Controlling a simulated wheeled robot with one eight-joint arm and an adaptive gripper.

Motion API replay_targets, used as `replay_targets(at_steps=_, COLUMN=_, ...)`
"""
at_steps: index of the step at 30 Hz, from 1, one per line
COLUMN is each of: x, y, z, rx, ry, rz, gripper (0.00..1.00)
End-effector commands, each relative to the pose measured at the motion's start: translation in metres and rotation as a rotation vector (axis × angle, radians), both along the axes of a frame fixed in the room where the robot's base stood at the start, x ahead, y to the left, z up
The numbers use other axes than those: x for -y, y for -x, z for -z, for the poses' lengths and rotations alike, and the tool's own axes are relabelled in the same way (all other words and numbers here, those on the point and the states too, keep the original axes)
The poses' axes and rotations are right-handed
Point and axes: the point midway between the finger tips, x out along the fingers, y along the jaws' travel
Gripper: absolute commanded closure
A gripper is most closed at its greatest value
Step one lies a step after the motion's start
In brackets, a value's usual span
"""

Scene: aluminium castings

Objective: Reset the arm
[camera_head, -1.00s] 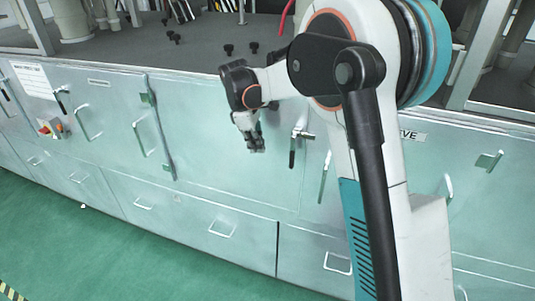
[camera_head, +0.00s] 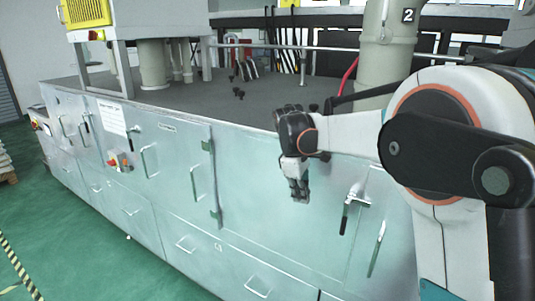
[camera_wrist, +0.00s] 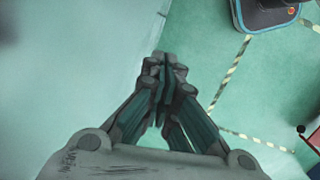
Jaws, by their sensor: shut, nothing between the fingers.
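My gripper (camera_head: 300,197) hangs pointing down in front of the pale green metal cabinet (camera_head: 255,205) in the head view. My arm reaches to it from the right side of the picture. In the wrist view my gripper (camera_wrist: 164,62) has its fingertips together, with nothing between them. Below the fingers lies the green floor (camera_wrist: 205,75), with the cabinet side (camera_wrist: 70,60) to the left.
A cabinet door handle (camera_head: 350,205) sticks out just right of my gripper. Open floor (camera_head: 70,240) with striped tape (camera_head: 14,265) lies at the left.

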Motion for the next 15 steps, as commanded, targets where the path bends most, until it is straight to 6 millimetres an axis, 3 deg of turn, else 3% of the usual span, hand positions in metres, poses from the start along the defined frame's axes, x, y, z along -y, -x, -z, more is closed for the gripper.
replay_targets(at_steps=9, x=0.021, y=0.081, z=-0.011, rx=0.166, ry=-0.09, rz=0.217, gripper=1.0)
replay_targets(at_steps=15, x=0.032, y=0.136, z=-0.006, rx=0.266, ry=-0.159, rz=0.359, gripper=1.0)
